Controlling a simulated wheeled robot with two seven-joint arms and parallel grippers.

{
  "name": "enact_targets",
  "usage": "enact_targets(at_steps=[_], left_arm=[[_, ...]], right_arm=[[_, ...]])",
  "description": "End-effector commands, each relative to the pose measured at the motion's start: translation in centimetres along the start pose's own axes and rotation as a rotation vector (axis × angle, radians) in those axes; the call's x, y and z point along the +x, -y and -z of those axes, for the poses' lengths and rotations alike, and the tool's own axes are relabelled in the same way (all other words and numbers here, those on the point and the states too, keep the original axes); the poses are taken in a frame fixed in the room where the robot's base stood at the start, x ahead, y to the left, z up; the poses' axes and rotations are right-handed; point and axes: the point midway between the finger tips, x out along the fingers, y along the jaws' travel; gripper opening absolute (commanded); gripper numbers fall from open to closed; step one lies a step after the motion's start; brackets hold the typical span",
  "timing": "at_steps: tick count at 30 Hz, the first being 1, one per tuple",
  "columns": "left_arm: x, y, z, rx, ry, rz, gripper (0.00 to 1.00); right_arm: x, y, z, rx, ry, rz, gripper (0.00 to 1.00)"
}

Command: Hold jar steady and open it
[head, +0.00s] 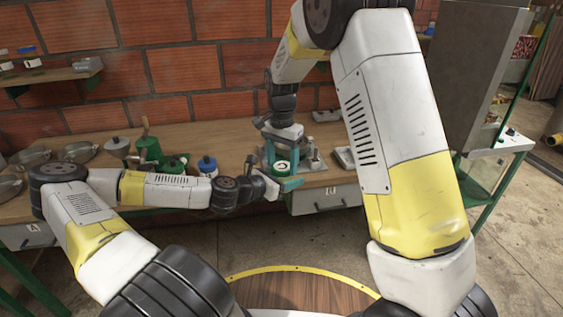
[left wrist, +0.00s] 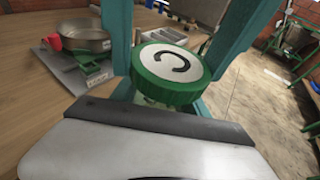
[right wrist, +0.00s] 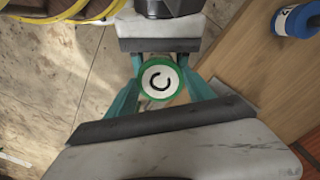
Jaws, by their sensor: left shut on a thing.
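The jar has a green lid (head: 282,165) with a white top and a black mark. The lid also shows in the left wrist view (left wrist: 172,68) and the right wrist view (right wrist: 160,82). My left gripper (head: 286,184) reaches in from the left and is shut on the jar below the lid. The jar is upright, its body mostly hidden by teal fingers. My right gripper (head: 283,153) points down from above. Its fingers are open on either side of the lid; I cannot tell whether they touch it.
A blue-lidded jar (head: 207,165) stands on the wooden bench (head: 215,133) to the left, beside green containers. Pans (head: 80,152) lie farther left. A scale with a metal pan (left wrist: 85,38) shows in the left wrist view. A drawer (head: 325,199) is under the bench's front edge.

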Motion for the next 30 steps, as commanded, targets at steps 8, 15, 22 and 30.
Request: enact_targets(at_steps=[8,15,22,30], left_arm=[[0.02,0.54,-0.11,0.003,0.002,0.013,0.00],[0.02,0.70,-0.14,0.004,0.002,0.016,0.00],[0.03,0.83,-0.16,0.004,0.003,0.019,0.00],[0.03,0.68,-0.12,0.003,0.002,0.016,0.00]], right_arm=[[-0.14,0.32,-0.03,-0.086,-0.002,0.009,0.12],[-0.22,0.47,-0.19,-0.303,-0.005,0.012,0.12],[-0.26,0.61,-0.25,-0.303,-0.005,0.015,0.63],[-0.33,0.52,-0.25,-0.301,-0.004,0.013,0.82]])
